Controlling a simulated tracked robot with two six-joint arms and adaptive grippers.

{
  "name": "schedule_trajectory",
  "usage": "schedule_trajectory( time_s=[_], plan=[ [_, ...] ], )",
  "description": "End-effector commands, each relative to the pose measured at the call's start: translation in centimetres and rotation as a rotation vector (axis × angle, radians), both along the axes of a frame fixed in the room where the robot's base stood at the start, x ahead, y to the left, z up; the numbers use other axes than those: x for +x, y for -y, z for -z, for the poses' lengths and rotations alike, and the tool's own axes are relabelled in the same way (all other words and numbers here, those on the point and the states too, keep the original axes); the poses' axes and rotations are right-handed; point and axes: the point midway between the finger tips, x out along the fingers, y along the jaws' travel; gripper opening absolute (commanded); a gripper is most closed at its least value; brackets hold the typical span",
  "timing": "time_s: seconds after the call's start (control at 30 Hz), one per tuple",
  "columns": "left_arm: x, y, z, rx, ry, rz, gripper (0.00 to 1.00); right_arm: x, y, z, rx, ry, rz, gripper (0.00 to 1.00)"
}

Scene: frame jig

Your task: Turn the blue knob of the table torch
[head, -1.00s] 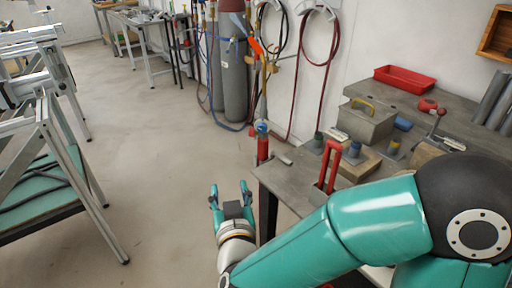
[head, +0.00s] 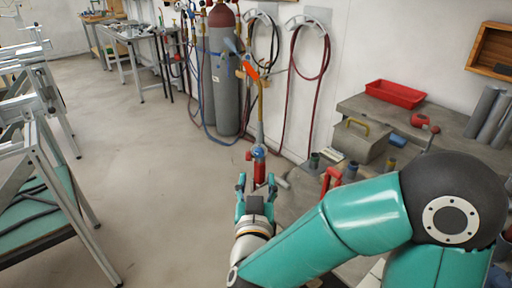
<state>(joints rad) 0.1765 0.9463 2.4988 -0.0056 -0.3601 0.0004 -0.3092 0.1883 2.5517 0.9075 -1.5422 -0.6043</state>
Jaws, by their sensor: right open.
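The table torch stands upright at the near left corner of the workbench, with a red body (head: 260,172) and a thin brass tube rising above it. Its blue knob (head: 259,152) sits at the top of the red body, and a small red knob (head: 249,155) is beside it on the left. My right gripper (head: 256,183) is open and empty. In the picture its two fingers stand either side of the lower part of the torch, below the blue knob. I cannot tell whether they touch the torch. My left gripper is not in view.
The grey workbench (head: 450,115) carries a red tray (head: 395,94), a grey box with a yellow handle (head: 358,144) and several small fittings. Gas cylinders (head: 222,80) and hoses stand against the wall behind. A metal frame (head: 45,150) stands at left. The floor between is clear.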

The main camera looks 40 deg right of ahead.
Motion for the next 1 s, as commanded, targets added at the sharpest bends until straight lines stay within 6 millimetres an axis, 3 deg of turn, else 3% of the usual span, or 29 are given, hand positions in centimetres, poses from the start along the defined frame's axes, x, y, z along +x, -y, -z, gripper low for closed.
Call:
schedule_trajectory(
  time_s=[0.03, 0.3, 0.6, 1.0],
  plan=[
    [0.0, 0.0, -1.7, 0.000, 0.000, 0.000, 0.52, 0.3, 0.4, -0.6, 0.000, -0.008, 0.003, 0.52],
    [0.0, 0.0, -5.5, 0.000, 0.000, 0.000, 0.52, 3.1, 2.8, -0.3, 0.005, -0.008, 0.003, 0.52],
    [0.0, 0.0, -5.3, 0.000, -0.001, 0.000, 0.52, 6.7, 5.4, 0.1, 0.006, -0.001, 0.001, 0.52],
    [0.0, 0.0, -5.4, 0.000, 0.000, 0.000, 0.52, 7.3, 5.9, 0.2, 0.005, -0.003, -0.001, 0.52]
  ],
)
